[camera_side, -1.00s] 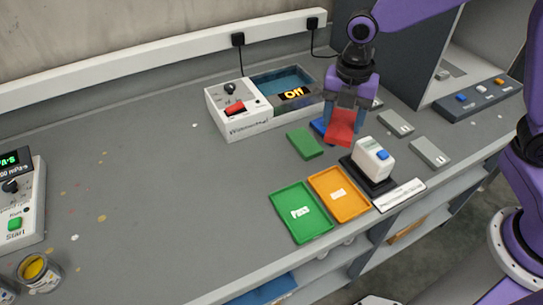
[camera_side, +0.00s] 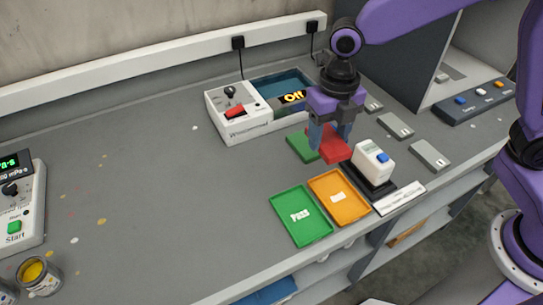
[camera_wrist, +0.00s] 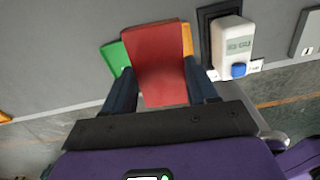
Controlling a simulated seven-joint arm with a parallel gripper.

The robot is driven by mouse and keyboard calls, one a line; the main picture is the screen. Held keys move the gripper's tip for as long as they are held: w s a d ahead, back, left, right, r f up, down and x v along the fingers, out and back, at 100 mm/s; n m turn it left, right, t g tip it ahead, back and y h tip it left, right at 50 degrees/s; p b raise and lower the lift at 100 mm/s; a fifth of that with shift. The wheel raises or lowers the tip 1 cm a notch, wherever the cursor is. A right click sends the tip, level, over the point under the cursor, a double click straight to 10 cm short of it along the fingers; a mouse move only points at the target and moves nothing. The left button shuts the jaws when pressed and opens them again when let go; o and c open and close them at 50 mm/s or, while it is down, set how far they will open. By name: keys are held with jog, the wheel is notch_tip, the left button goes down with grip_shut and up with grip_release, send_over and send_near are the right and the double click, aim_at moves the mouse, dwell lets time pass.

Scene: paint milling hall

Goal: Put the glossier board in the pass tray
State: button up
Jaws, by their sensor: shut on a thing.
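My gripper (camera_side: 331,137) is shut on a red board (camera_side: 335,152) and holds it above the bench, behind the trays. In the wrist view the red board (camera_wrist: 156,58) sticks out between my fingers and covers much of the trays behind it. The green pass tray (camera_side: 323,233) lies near the bench's front edge, empty, with a PASS label. A green board (camera_side: 302,148) lies flat on the bench just left of my gripper. A blue board seen earlier is now hidden behind my gripper. I cannot tell from these views how the boards compare in gloss.
An orange tray (camera_side: 345,215) with an unreadable label adjoins the pass tray. A white meter with a blue button (camera_side: 371,160) stands on a dark base close right of the red board. Numbered grey plates (camera_side: 429,155) lie farther right. The bench left of the trays is mostly clear.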

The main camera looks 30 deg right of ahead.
send_near(272, 160)
jog(key=s+d+r, duration=0.2)
jog(key=s, duration=0.2)
jog(key=w+f, duration=0.1)
jog(key=w+a+f, duration=0.1)
jog(key=f, duration=0.1)
jog(key=shift+w+a+f, duration=0.15)
jog(key=shift+f, duration=0.05)
jog(key=shift+w+a+f, duration=0.25)
jog(key=shift+w+f, duration=0.2)
jog(key=shift+f, duration=0.15)
jog(key=f, duration=0.3)
jog(key=shift+w+a, duration=0.2)
jog(key=shift+w, duration=0.15)
jog(key=shift+f, duration=0.3)
jog(key=shift+f, duration=0.3)
jog(key=o, duration=1.1)
jog(key=shift+c, duration=0.2)
